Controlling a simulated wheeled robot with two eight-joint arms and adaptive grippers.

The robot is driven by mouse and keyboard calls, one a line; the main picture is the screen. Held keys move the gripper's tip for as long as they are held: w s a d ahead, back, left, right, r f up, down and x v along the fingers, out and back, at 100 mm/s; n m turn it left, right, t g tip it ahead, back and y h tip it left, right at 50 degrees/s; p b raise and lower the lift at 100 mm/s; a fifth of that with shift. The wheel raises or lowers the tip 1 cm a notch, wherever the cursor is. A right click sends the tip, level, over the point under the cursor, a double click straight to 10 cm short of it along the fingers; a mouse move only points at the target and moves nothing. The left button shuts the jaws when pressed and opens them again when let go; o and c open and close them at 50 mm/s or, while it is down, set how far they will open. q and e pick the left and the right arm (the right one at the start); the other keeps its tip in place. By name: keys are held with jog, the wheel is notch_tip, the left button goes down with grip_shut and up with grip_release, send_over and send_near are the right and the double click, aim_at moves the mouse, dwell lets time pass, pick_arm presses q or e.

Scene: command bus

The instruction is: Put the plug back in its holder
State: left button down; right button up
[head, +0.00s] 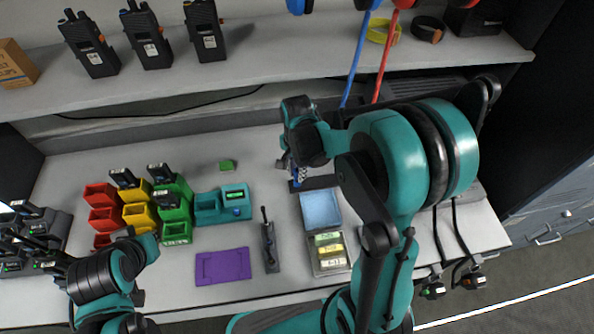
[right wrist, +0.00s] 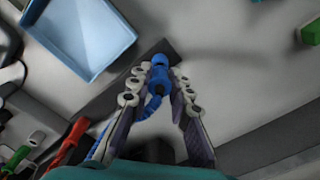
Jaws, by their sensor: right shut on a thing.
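The blue plug (right wrist: 160,76) is between the fingertips of my right gripper (right wrist: 160,90) in the right wrist view. The gripper is shut on it. A blue cable bends back from the plug between the fingers. A dark flat bar (right wrist: 118,88) lies on the table behind the fingertips; I cannot tell whether it is the holder or whether the plug touches it. In the head view my right gripper (head: 293,168) is over the table near the dark bar (head: 318,183), and the arm partly hides this area.
A light blue tray (head: 320,210) lies just in front of the dark bar. Red, yellow and green bins, a purple mat (head: 222,266) and a handheld radio (head: 268,245) are to the left. Blue and red cables hang from the shelf (head: 250,72) beside my right arm.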

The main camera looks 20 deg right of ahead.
jog(key=shift+f+b, duration=1)
jog(key=shift+f, duration=0.1)
dwell(0.9)
jog(key=o, duration=1)
jog(key=shift+r, duration=0.2)
